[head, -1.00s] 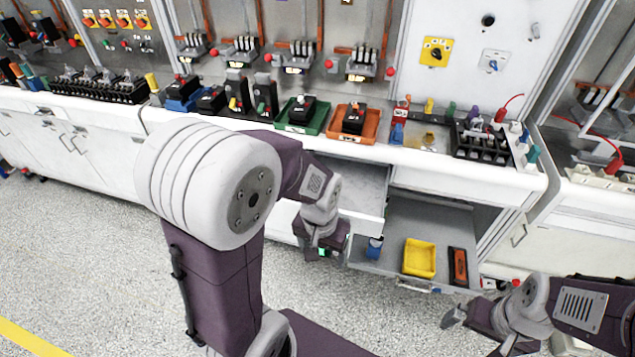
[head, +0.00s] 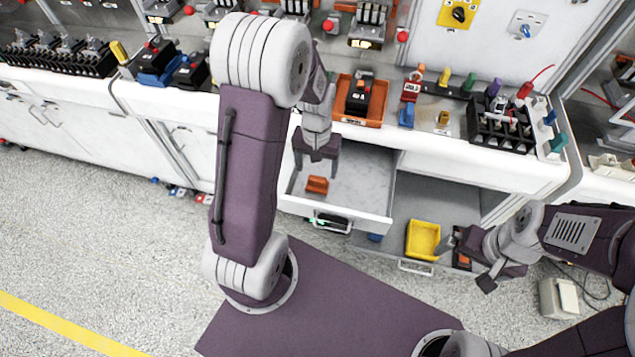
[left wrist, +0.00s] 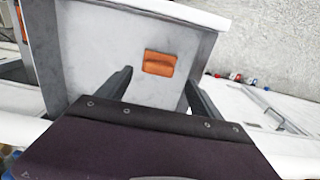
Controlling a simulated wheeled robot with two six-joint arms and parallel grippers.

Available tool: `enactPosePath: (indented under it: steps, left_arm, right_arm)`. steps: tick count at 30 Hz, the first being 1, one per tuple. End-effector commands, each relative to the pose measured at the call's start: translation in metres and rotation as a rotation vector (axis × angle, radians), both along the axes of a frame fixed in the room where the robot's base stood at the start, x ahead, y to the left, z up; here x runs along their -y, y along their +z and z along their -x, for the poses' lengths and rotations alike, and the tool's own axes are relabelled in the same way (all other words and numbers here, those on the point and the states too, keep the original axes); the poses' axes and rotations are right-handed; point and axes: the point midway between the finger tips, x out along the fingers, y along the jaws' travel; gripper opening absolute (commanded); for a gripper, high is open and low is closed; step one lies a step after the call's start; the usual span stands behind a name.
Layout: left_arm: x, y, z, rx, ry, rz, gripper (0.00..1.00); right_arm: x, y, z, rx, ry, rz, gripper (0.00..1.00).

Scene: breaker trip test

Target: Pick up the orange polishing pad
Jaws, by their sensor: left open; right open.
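The orange polishing pad (head: 317,185) lies on the floor of an open, otherwise empty-looking drawer (head: 365,190) below the bench. It also shows in the left wrist view (left wrist: 159,63), ahead of the fingers and apart from them. My left gripper (head: 315,166) is open and empty at the drawer, just above and behind the pad in the head view. In the left wrist view its two fingers (left wrist: 152,88) stand wide apart, with the pad between their lines. My right gripper (head: 467,262) is open beside the lower drawer, with nothing seen in it.
A lower open drawer holds a yellow bin (head: 423,240) and a dark-and-orange item (head: 462,261) partly hidden by my right gripper. The benchtop (head: 440,160) above carries an orange tray (head: 362,122) and several switches. A grey box (head: 557,298) stands on the floor at right.

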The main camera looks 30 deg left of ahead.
Motion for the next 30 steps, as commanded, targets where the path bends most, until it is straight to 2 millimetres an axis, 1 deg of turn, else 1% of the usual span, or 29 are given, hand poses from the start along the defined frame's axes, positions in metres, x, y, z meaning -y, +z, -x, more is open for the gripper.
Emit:
enactPosePath:
  steps: [1, 5, 8, 10, 13, 16, 21, 22, 23, 24, 26, 27, 28, 30]
  left_arm:
    - [0.0, -0.005, 0.001, -0.002, 0.0, 0.0, 0.75]
    - [0.001, -0.008, 0.001, 0.0, 0.0, 0.0, 0.75]
    - [0.003, -0.023, 0.004, -0.005, -0.001, 0.001, 0.75]
    - [0.005, -0.037, 0.006, -0.006, -0.001, 0.0, 0.75]
    - [0.005, -0.052, 0.006, -0.003, 0.0, 0.001, 0.75]
    - [0.005, -0.058, 0.005, 0.0, 0.0, 0.0, 0.75]
    - [0.005, -0.058, 0.005, 0.001, 0.0, 0.0, 0.75]
    - [0.005, -0.058, 0.005, 0.001, 0.0, 0.0, 0.73]
    - [0.005, -0.058, 0.005, 0.001, 0.0, 0.0, 0.64]
    - [0.005, -0.058, 0.005, 0.001, 0.0, 0.0, 0.53]
    - [0.005, -0.058, 0.005, 0.001, -0.001, 0.0, 0.36]
    - [0.005, -0.058, 0.005, 0.001, 0.0, 0.0, 0.25]
    - [0.005, -0.058, 0.005, 0.001, 0.0, 0.0, 0.18]
    - [0.005, -0.057, 0.005, 0.001, 0.0, 0.0, 0.18]
  right_arm:
    - [0.0, 0.0, 0.0, 0.0, 0.0, 0.0, 1.0]
    - [0.0, 0.0, 0.0, 0.0, 0.0, 0.0, 1.0]
    - [0.0, 0.0, 0.0, 0.0, 0.0, 0.0, 1.0]
    - [0.0, 0.0, 0.0, 0.0, 0.0, 0.0, 1.0]
    - [0.0, -0.001, 0.0, 0.0, 0.0, 0.0, 1.0]
    - [0.0, -0.001, 0.0, 0.0, 0.0, 0.0, 1.0]
    - [0.0, -0.001, 0.0, 0.0, 0.0, 0.0, 1.0]
    - [0.0, -0.001, 0.0, 0.0, 0.0, 0.0, 1.0]
    - [0.0, -0.001, 0.0, 0.0, 0.0, 0.0, 1.0]
    - [0.0, -0.001, 0.0, 0.0, 0.0, 0.0, 1.0]
    - [0.0, -0.001, 0.0, 0.0, 0.0, 0.0, 1.0]
    - [0.0, -0.001, 0.0, 0.0, 0.0, 0.0, 1.0]
    - [0.0, -0.001, 0.0, 0.0, 0.0, 0.0, 1.0]
    - [0.0, -0.001, 0.0, 0.0, 0.0, 0.0, 1.0]
